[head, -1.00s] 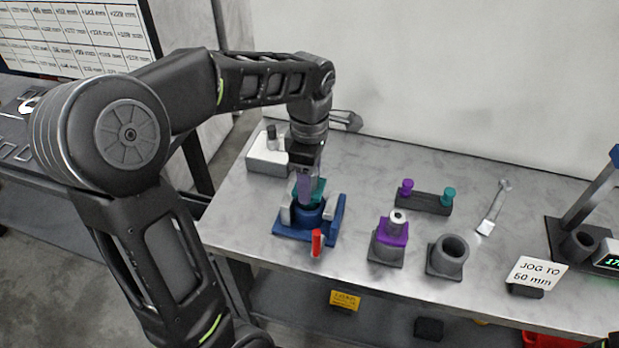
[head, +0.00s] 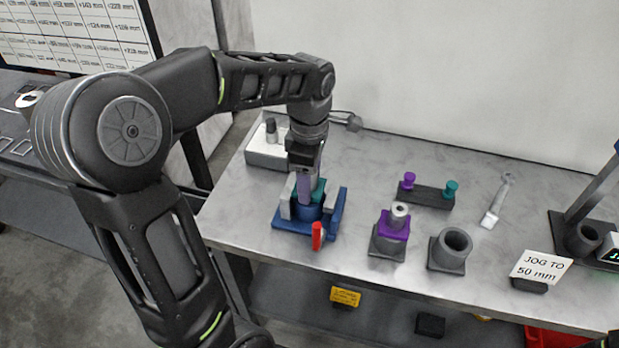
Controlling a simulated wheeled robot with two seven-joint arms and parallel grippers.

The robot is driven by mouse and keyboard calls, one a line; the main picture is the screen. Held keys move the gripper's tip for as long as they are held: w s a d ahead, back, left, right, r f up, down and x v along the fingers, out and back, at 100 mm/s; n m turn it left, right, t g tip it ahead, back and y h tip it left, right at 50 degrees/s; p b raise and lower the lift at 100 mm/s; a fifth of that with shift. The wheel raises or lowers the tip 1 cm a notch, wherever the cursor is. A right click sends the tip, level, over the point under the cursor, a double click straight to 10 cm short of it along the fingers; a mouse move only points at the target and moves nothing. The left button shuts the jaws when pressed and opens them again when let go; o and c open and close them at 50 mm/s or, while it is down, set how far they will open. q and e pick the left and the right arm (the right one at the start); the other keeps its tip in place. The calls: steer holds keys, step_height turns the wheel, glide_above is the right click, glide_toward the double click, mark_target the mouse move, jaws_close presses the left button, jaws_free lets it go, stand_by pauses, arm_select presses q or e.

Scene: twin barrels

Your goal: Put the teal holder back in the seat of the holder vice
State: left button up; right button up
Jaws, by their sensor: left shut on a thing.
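The teal holder (head: 319,190) is in the jaws of my left gripper (head: 307,185), which points straight down and is shut on it. The holder is at the blue holder vice (head: 331,217), over or in its round seat; the gripper hides part of it, so I cannot tell how deep it sits.
A purple holder (head: 393,226) stands in a dark socket right of the vice, beside an empty dark socket (head: 450,249). A dark rack with purple and teal knobs (head: 426,195) lies behind. A white box (head: 267,152) stands behind the vice. A sign (head: 541,268) stands at right.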

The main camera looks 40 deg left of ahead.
arm_select(q)
steer(key=shift+f+b, duration=0.65)
steer(key=shift+f, duration=0.3)
steer(key=o, duration=1.8)
steer(key=shift+r, duration=3.95)
